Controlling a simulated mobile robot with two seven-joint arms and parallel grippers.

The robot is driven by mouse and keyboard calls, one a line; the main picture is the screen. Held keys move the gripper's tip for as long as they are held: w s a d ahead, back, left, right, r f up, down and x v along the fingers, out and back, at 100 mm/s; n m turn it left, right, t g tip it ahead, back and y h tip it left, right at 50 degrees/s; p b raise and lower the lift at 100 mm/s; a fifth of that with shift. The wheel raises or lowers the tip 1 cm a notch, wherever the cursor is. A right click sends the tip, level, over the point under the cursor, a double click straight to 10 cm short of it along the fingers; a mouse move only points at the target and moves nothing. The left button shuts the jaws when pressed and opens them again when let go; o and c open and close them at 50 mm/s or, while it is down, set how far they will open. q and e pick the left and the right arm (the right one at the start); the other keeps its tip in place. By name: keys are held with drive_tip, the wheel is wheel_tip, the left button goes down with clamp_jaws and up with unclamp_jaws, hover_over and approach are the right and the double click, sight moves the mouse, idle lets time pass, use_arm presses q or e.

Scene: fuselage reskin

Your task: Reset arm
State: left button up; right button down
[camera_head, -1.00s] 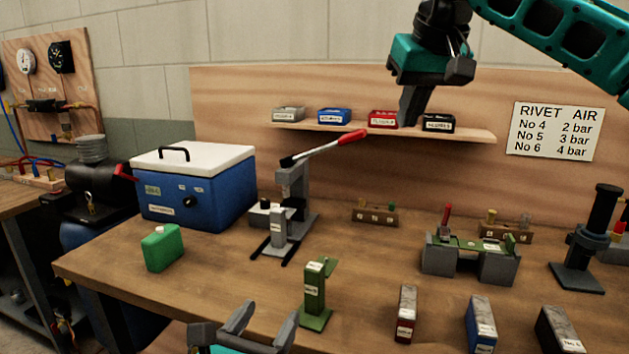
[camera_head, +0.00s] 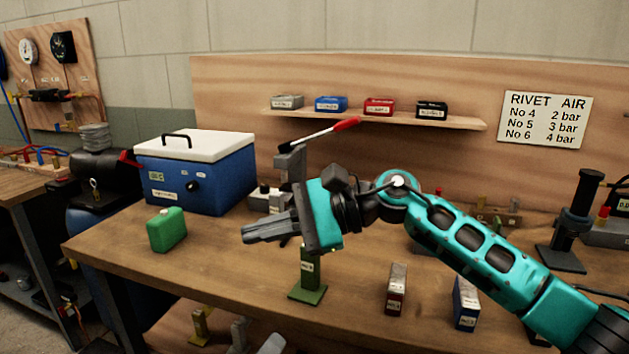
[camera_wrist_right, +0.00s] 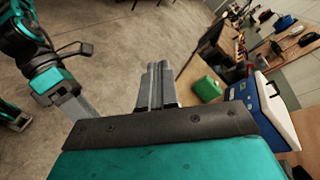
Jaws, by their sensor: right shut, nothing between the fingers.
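My right gripper (camera_head: 245,235) reaches in from the right in the head view. Its fingers are together, pointing left, with nothing between them; it appears in front of the hand press and above the green stand (camera_head: 308,275). In the right wrist view its closed fingers (camera_wrist_right: 158,85) point away over the floor. My left gripper (camera_head: 256,338) shows only as two grey fingertips, spread apart, at the bottom edge of the head view. Part of my left arm (camera_wrist_right: 40,60) stands at the left of the wrist view.
A green can (camera_head: 166,230) and blue cooler (camera_head: 198,185) stand on the bench (camera_head: 130,255) at left. The press lever (camera_head: 320,133) rises behind my right gripper. Labelled blocks (camera_head: 396,290) stand near the front. A wall shelf (camera_head: 370,120) holds several small bins.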

drive_tip(key=s+d+f+n+t+h, duration=0.3)
drive_tip(key=d+f+n+t+h, duration=0.2)
drive_tip(key=d+f+n+t, duration=0.65)
drive_tip(key=s+d+f+n+t+h, duration=0.35)
drive_tip(key=d+f+n+t, duration=0.45)
drive_tip(key=f, duration=0.6)
use_arm(q)
drive_tip(key=s+a+f+n+g+y, duration=0.1)
drive_tip(key=s+a+f+n+g, duration=0.1)
drive_tip(key=s+a+f+n, duration=0.2)
drive_tip(key=s+a+f+n+g+y, duration=0.1)
drive_tip(key=s+a+f+n, duration=0.4)
drive_tip(key=n, duration=1.6)
drive_tip(key=s+f, duration=0.5)
drive_tip(key=f, duration=0.2)
drive_tip(key=shift+f+g+y+p, duration=0.15)
drive_tip(key=shift+g+y+p, duration=0.15)
drive_tip(key=shift+g+y, duration=0.1)
use_arm(e)
drive_tip(key=s+d+f+m+g+h, duration=0.2)
drive_tip(key=s+f+m+g, duration=0.2)
drive_tip(key=s+f, duration=0.1)
drive_tip(key=s+d+f+m+g+h, duration=0.2)
drive_tip(key=s+d+f+m+g, duration=0.1)
drive_tip(key=s+f+m, duration=0.2)
drive_tip(key=s+f, duration=0.1)
drive_tip(key=s, duration=0.1)
drive_tip(key=shift+s+d+f+g+h, duration=0.25)
drive_tip(key=shift+s+f+g+h, duration=0.05)
drive_tip(key=shift+g+h, duration=0.05)
